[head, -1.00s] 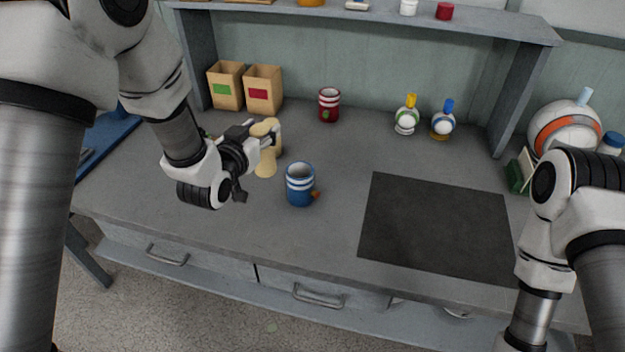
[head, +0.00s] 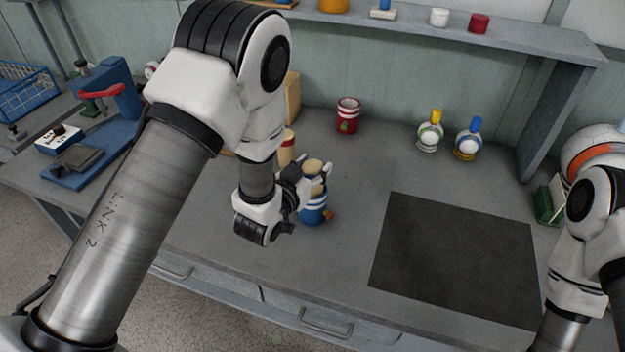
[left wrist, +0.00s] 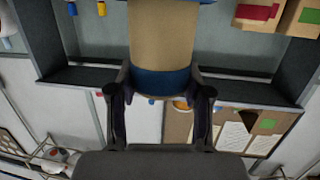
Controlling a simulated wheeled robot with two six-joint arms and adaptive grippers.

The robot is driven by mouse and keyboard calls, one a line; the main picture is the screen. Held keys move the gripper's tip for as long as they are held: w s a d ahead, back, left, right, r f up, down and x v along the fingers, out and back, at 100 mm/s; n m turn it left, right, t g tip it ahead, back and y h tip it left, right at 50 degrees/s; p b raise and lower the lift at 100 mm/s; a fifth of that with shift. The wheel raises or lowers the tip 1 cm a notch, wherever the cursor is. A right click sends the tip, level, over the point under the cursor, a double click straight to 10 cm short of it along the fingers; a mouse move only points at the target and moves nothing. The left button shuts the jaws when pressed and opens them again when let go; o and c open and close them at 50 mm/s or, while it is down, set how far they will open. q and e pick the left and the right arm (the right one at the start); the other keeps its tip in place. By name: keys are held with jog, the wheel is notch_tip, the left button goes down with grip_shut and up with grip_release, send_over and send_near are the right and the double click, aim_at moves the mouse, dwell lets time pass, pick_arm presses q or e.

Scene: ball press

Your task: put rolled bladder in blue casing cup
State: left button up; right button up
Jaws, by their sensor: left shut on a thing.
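The rolled bladder (head: 313,167) is a tan cylinder, held upright by my left gripper (head: 308,183) over the blue casing cup (head: 314,214). In the left wrist view, which is upside down, the bladder (left wrist: 163,38) has a blue band between the two fingers, and a strip of blue and white shows at the top edge. The cup is blue with white stripes and an orange-brown nub on its right side. The bladder's lower end is hidden, so I cannot tell how far it is inside the cup. My right gripper is out of view.
Another tan cylinder with a red band (head: 287,150) stands behind my left gripper. A red cup (head: 348,117) stands farther back. A dark mat (head: 455,260) lies clear at right, with two round bottles (head: 429,137) behind it. A blue press (head: 105,125) stands at left.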

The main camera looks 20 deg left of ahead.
pick_arm(q)
notch_tip(320, 180, down, 5)
jog(key=shift+w+r, duration=0.1)
jog(key=shift+r, duration=0.05)
jog(key=o, duration=1.4)
jog(key=shift+c, duration=0.2)
